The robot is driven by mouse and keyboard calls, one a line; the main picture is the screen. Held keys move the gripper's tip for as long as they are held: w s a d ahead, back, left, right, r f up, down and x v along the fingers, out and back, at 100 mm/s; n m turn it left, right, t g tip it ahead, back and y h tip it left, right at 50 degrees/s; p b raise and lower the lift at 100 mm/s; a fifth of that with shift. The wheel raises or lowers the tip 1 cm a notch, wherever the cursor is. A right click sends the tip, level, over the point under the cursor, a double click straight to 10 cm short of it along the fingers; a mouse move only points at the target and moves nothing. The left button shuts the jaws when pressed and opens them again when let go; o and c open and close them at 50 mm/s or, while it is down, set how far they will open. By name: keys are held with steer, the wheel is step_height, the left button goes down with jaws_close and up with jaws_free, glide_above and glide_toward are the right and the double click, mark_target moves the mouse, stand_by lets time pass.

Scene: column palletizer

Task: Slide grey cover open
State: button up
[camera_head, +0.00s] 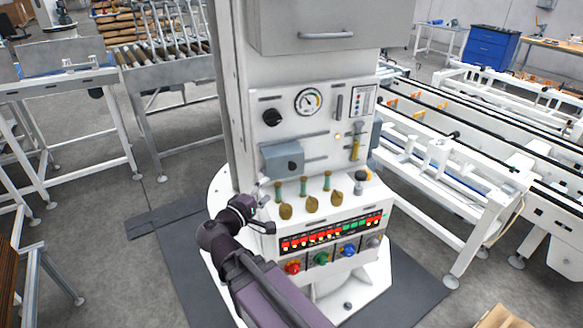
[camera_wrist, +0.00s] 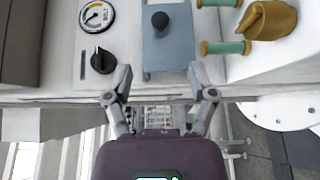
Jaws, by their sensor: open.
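The grey cover (camera_head: 282,160) is a blue-grey box on the front of the white column panel, with a small dark knob on its face. In the wrist view the cover (camera_wrist: 166,48) is at the top middle, with its black knob (camera_wrist: 160,20) clear. My gripper (camera_head: 265,206) is below and left of the cover in the head view. In the wrist view my gripper (camera_wrist: 160,71) has its fingers spread wide, one on each side of the cover's near end. Nothing is held between them. Whether a finger touches the cover cannot be told.
A gauge (camera_head: 309,101) and black dial (camera_head: 272,118) sit above the cover. Green-and-brass valves (camera_head: 285,211) stand close to my gripper on a ledge, above lit indicators (camera_head: 330,232) and coloured knobs (camera_head: 320,258). A roller conveyor (camera_head: 165,52) stands left, white conveyor frames (camera_head: 470,190) right.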

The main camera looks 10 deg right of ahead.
mark_target(291, 168)
steer(key=shift+x, duration=6.6)
jaws_close()
